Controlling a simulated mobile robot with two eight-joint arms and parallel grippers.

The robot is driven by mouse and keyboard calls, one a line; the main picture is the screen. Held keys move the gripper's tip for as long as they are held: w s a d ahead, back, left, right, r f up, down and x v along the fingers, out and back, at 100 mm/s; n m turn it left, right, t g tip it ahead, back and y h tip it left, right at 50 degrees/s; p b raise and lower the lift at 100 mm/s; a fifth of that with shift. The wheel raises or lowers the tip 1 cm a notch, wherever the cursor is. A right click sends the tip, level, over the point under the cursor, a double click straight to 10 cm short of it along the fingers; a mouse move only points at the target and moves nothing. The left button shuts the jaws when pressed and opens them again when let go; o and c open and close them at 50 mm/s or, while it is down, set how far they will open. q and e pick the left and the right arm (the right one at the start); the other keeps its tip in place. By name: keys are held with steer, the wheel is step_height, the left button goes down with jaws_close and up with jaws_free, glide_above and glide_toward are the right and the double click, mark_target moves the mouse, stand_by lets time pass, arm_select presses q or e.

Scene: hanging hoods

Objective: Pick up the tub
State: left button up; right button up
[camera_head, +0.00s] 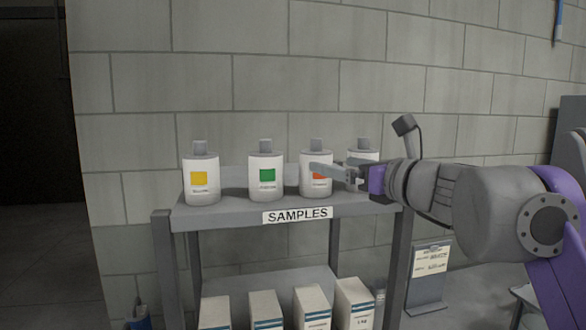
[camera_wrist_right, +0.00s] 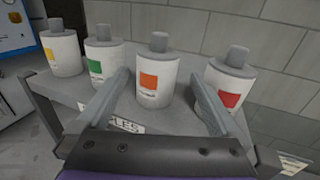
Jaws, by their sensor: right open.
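Several white tubs with grey caps stand upright in a row on the top shelf. They are a yellow-label tub (camera_head: 201,178), a green-label tub (camera_head: 266,176), an orange-label tub (camera_head: 316,160) and a red-label tub (camera_head: 364,157) partly hidden behind my arm. My right gripper (camera_head: 330,172) reaches in from the right, in front of the orange-label tub. In the right wrist view the gripper (camera_wrist_right: 158,98) is open and empty. The orange-label tub (camera_wrist_right: 157,75) shows between its fingers, and the red-label tub (camera_wrist_right: 228,85) is beyond the right finger. My left gripper is not in view.
The grey shelf (camera_head: 230,213) carries a SAMPLES sign (camera_head: 297,215) on its front edge. Several boxes (camera_head: 312,308) stand on the lower shelf. A block wall (camera_head: 300,80) rises behind.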

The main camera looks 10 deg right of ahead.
mark_target(328, 159)
steer(key=shift+r, duration=0.35)
steer(key=x, duration=0.4)
steer(key=shift+w+a+p, duration=0.1)
steer(key=shift+w+p, duration=0.15)
steer(key=shift+p, duration=0.15)
steer(key=x, duration=0.5)
steer(key=shift+w+a+f, duration=0.25)
steer(key=shift+a+f, duration=0.05)
steer(key=shift+f, duration=0.1)
steer(key=shift+s, duration=0.1)
steer(key=shift+c, duration=0.2)
steer(key=shift+s, duration=0.1)
steer(key=shift+c, duration=1.1)
steer(key=c, duration=0.6)
